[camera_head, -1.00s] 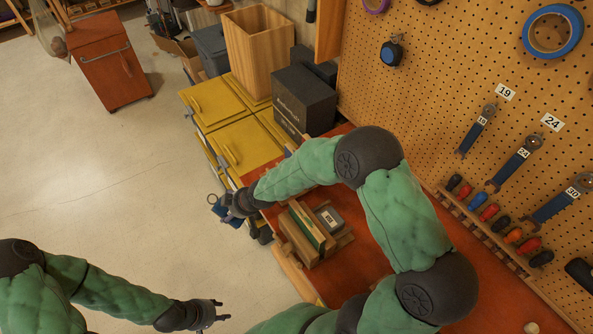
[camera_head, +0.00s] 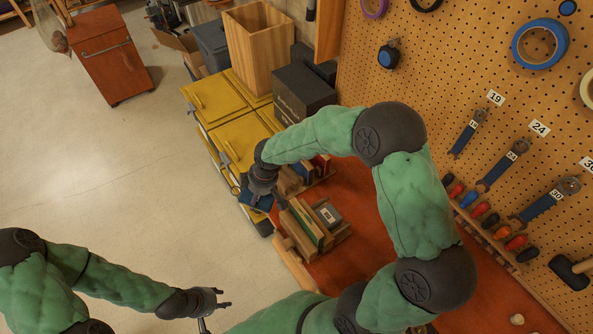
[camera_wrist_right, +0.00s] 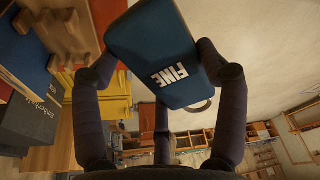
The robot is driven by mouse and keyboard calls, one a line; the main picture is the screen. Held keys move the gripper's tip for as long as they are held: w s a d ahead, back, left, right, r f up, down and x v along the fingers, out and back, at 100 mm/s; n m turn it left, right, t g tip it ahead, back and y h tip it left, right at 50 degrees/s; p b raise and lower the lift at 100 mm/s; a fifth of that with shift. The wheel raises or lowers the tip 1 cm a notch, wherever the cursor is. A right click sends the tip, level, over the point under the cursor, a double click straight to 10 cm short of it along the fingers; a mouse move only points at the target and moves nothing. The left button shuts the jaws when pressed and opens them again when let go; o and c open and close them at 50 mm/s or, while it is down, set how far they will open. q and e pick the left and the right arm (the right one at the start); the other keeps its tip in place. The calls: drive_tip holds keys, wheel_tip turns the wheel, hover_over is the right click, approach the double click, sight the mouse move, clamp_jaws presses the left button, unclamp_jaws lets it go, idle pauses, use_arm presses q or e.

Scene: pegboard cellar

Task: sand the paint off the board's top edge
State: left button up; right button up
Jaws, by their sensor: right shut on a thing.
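The board (camera_head: 301,231) stands upright in a wooden holder on the red bench, with green paint along its top edge (camera_head: 307,223). My right gripper (camera_head: 262,192) is shut on a blue sanding block (camera_head: 256,201), held to the left of the board and apart from it. In the right wrist view the block (camera_wrist_right: 150,45) reads "FINE" and sits between the dark fingers. My left gripper (camera_head: 226,298) is open and empty at the lower left, over the floor.
A grey block (camera_head: 328,214) with a white label sits right beside the board. Yellow cabinets (camera_head: 217,98) with a black box (camera_head: 302,92) and a wooden bin (camera_head: 256,45) stand behind. The pegboard (camera_head: 440,85) with wrenches rises at right. Bare bench (camera_head: 365,215) lies right of the holder.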

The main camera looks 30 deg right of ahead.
drive_tip(key=s+d+r+n+g+h+p, duration=0.1)
drive_tip(key=s+d+r+g+h+p, duration=0.1)
drive_tip(key=s+d+r+p, duration=0.65)
drive_tip(key=shift+w+d+f+b, duration=0.35)
drive_tip(key=shift+f+b, duration=0.15)
drive_tip(key=shift+b, duration=0.7)
drive_tip(key=shift+w+d+f+b, duration=0.2)
drive_tip(key=shift+w+f+b, duration=0.25)
drive_tip(key=shift+b, duration=0.8)
drive_tip(key=shift+w+d+f+b, duration=0.3)
drive_tip(key=shift+f+b, duration=0.3)
drive_tip(key=shift+b, duration=0.6)
